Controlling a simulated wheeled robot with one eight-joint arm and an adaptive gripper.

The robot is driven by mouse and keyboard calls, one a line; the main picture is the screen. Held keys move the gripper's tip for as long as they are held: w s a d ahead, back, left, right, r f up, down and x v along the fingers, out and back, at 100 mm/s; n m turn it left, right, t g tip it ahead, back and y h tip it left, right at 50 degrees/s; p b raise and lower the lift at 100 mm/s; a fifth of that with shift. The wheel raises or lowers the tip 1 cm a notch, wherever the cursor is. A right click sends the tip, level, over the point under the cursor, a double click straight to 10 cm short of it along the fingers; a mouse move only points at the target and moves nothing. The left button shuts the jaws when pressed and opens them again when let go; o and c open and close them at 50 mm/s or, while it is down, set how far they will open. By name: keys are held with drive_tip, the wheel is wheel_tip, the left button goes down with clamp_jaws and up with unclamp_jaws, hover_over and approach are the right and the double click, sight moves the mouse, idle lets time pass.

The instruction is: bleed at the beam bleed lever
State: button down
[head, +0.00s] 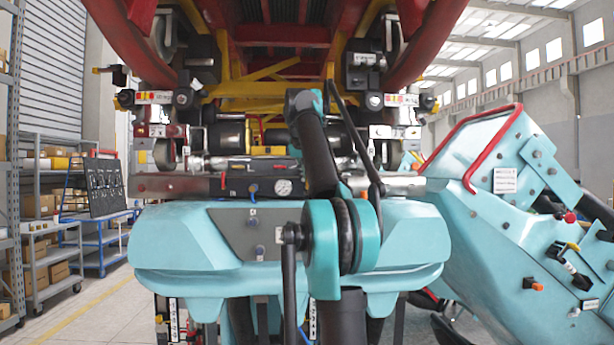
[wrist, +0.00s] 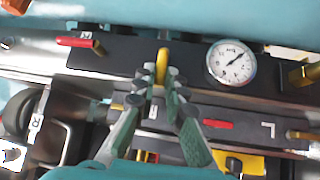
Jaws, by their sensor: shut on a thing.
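The beam bleed lever appears as a yellow handle (wrist: 162,60) in the wrist view, standing out from a black beam (wrist: 118,64). My gripper (wrist: 158,82) has its two green fingers with grey tips on either side of the yellow handle and is shut on it. The handle's end shows past the fingertips; its lower part is hidden between them. In the head view, the black beam (head: 240,187) and its round white gauge (head: 283,187) show, but my own arm hides the gripper and the yellow handle.
In the wrist view, a gauge (wrist: 232,62) is right of my fingers, a red handle (wrist: 76,42) is left, and another red handle (wrist: 217,124) lies below the gauge. A teal housing with red rail (head: 500,130) stands right.

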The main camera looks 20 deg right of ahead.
drive_tip(key=c, duration=1.6)
unclamp_jaws()
drive_tip(key=v, duration=0.7)
drive_tip(key=shift+s+a+r, duration=0.15)
